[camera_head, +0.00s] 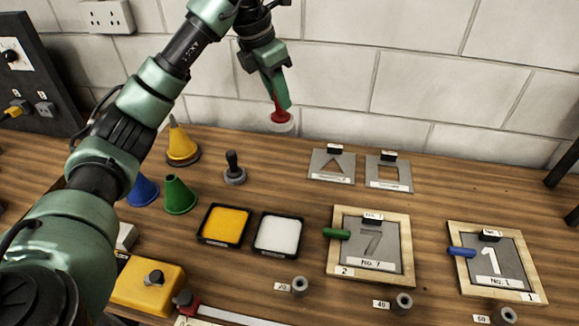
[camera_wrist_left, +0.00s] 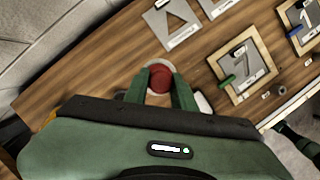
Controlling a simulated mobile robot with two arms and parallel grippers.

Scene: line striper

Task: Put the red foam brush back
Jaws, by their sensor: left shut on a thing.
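My left gripper (camera_head: 277,95) is shut on the red foam brush (camera_head: 281,114) and holds it upright above the back of the bench, close to the wall. The brush has a red handle and a round white foam foot. In the left wrist view the red handle (camera_wrist_left: 161,77) shows between the fingers of my left gripper (camera_wrist_left: 160,80), with the pale foot beyond it. A similar brush with a dark handle (camera_head: 234,168) stands on the bench, lower left of the held one.
A yellow paint tray (camera_head: 224,225) and a white paint tray (camera_head: 279,234) lie at the middle. Yellow (camera_head: 181,145), blue (camera_head: 143,190) and green (camera_head: 179,195) cones stand left. Stencil plates (camera_head: 332,166) and framed stencils (camera_head: 372,250) lie right. Bare wood lies below the held brush.

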